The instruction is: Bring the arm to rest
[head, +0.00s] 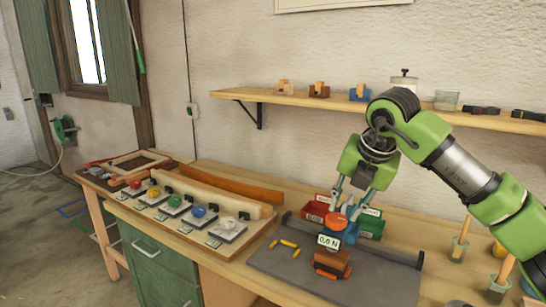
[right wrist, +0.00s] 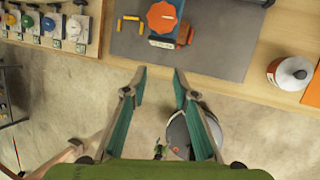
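My right arm, green and grey, comes in from the right in the head view. My right gripper (head: 346,208) points down, its teal fingers spread apart. In the right wrist view the fingers (right wrist: 160,82) are open with nothing between them; bare floor shows beyond. In the head view the gripper overlaps a device with an orange round knob (head: 335,220), a blue body and a "0,0 N" display (head: 328,242). In the right wrist view this knob (right wrist: 162,17) lies past the fingertips, apart from them. My left gripper is not in view.
The workbench has a grey mat (head: 375,288), yellow pieces (head: 289,244), a red bin (head: 314,210) and a green bin (head: 372,228). A wall shelf (head: 300,103) is behind. A white can (right wrist: 290,71) stands right.

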